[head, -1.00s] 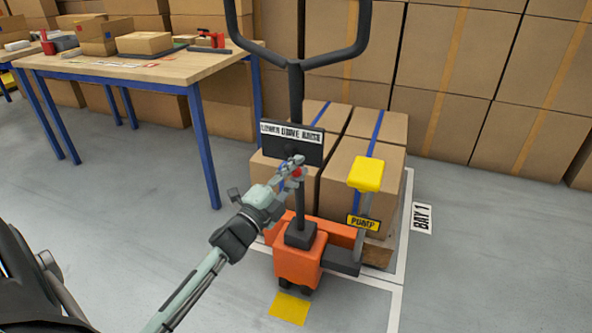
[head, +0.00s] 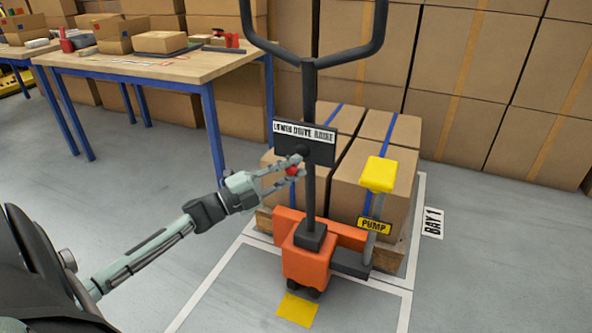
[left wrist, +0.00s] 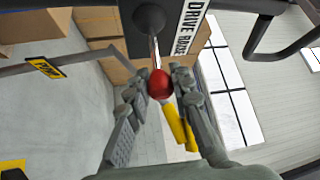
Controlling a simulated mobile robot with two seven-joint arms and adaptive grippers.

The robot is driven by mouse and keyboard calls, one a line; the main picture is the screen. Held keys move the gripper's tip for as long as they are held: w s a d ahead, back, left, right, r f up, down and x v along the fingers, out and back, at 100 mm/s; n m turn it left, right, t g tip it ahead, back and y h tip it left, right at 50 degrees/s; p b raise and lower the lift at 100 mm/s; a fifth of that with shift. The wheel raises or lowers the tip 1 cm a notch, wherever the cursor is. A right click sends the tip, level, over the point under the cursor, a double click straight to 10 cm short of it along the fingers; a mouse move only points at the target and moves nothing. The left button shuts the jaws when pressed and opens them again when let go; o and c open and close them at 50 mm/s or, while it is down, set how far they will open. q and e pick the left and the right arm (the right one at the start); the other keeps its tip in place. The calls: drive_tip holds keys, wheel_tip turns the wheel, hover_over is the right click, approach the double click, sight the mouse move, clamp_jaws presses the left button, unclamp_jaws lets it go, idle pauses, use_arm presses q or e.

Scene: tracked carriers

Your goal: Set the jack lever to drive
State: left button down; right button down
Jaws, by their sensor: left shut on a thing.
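The jack lever is a thin rod from a round pivot on the black plate (head: 320,150), ending in a red knob (head: 293,170). The plate is marked LOWER, DRIVE, RAISE from left to right. The knob hangs below the pivot and a little left of the jack's pole. My left gripper (head: 294,172) reaches in from the left and is shut on the knob. In the left wrist view, the red knob (left wrist: 159,84) sits between the fingertips, with the rod (left wrist: 153,50) running up to the pivot. My right gripper is not in view.
The orange jack (head: 306,262) has a tall looped handle (head: 312,62) and a yellow-topped PUMP pedal (head: 378,175) right of the lever. Cartons (head: 375,185) stand behind it. A table (head: 160,66) with boxes stands at the left. The front floor is clear.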

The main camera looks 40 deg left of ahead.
use_arm(q)
drive_tip(key=shift+a+y, duration=0.4)
drive_tip(key=shift+a, duration=0.25)
drive_tip(key=c, duration=1.3)
unclamp_jaws()
drive_tip(key=shift+d, duration=0.1)
drive_tip(key=shift+s, duration=0.1)
drive_tip(key=shift+s+f, duration=0.1)
drive_tip(key=shift+s, duration=0.15)
drive_tip(key=v, duration=1.1)
drive_tip(key=shift+s+a+f, duration=0.1)
drive_tip(key=shift+s+a, duration=0.05)
drive_tip(key=shift+a, duration=0.05)
